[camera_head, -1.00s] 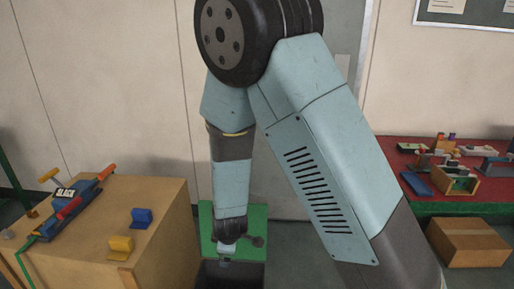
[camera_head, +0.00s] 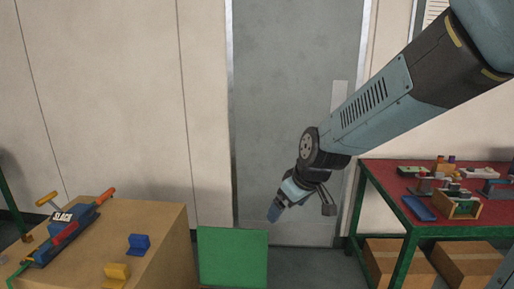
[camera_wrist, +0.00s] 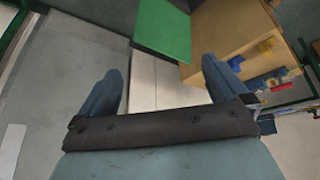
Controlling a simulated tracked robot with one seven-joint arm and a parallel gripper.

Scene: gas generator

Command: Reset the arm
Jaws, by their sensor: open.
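My gripper (camera_head: 275,212) hangs in the air in the middle of the head view, in front of the grey door and above and right of the green panel. My arm reaches to it from the upper right. In the wrist view my gripper (camera_wrist: 165,85) shows two blue-grey fingers spread wide apart. Nothing is between them but the distant background.
A wooden box (camera_head: 165,235) at the left bears a blue device marked "SLACK" (camera_head: 65,230), a blue block (camera_head: 139,243) and a yellow block (camera_head: 116,273). A green panel (camera_head: 232,257) stands beside it. A red-topped table (camera_head: 385,183) with several parts stands right, cardboard boxes (camera_head: 465,262) underneath.

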